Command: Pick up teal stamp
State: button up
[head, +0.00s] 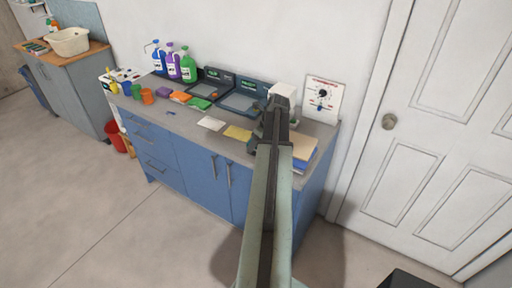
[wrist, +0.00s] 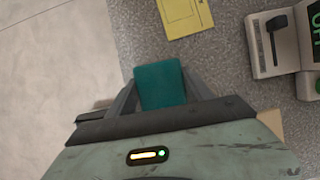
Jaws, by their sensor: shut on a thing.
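The teal stamp (wrist: 160,85) shows in the wrist view as a teal block between the two fingers of my gripper (wrist: 160,100). The fingers are shut on it, one at each side. In the head view my gripper (head: 268,128) is over the right part of the counter, near its front edge. My arm hides the stamp there. I cannot tell how far the stamp is above the counter.
The grey counter (head: 185,122) bears a yellow sheet (head: 238,133), a white card (head: 211,124), coloured cloths and spray bottles (head: 188,68). Dark devices with displays (head: 242,101) stand behind. Papers (head: 303,147) lie right of my gripper. The floor in front is clear.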

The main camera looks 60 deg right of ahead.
jog(key=shift+r, duration=0.1)
notch_tip(320, 180, up, 10)
jog(key=p, duration=1)
jog(key=o, duration=0.9)
jog(key=c, duration=0.5)
jog(key=shift+o, duration=0.2)
jog(key=shift+f+b, duration=0.8)
jog(key=shift+f, duration=0.05)
jog(key=shift+r, duration=0.1)
